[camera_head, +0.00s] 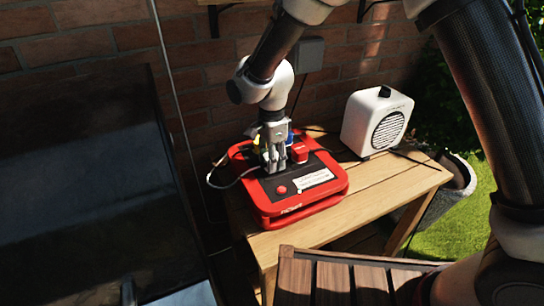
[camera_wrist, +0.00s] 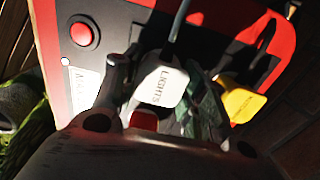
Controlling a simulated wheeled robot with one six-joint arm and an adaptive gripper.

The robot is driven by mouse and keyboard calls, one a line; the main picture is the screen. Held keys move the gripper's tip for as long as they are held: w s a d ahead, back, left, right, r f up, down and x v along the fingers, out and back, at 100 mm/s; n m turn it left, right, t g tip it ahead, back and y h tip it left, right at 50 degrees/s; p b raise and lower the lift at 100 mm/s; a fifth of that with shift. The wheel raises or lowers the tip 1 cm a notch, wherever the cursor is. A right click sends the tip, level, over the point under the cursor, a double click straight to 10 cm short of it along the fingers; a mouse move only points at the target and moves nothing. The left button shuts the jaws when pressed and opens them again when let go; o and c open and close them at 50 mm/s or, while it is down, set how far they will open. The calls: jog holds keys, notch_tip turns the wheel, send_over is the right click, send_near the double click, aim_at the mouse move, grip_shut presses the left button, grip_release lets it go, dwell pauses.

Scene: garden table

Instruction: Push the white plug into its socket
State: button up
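The white plug (camera_wrist: 162,83), marked LIGHTS, is between the fingers of my gripper (camera_wrist: 160,75) in the wrist view. The fingers lie close against its two sides, and its cord runs up from its far end. In the head view my gripper (camera_head: 275,160) points down over the red power box (camera_head: 325,190). The plug's underside and the socket are hidden, so I cannot tell how far in it sits.
A yellow plug (camera_wrist: 240,102) is right of my gripper in the wrist view. A red block (camera_head: 299,153) stands on the box. A red button (camera_head: 281,190) is at its front. A white speaker-like unit (camera_head: 377,122) stands right on the wooden table (camera_head: 390,190), near the brick wall (camera_head: 210,80).

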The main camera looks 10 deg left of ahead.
jog(key=o, duration=0.5)
notch_tip(320, 180, up, 8)
jog(key=shift+f, duration=0.25)
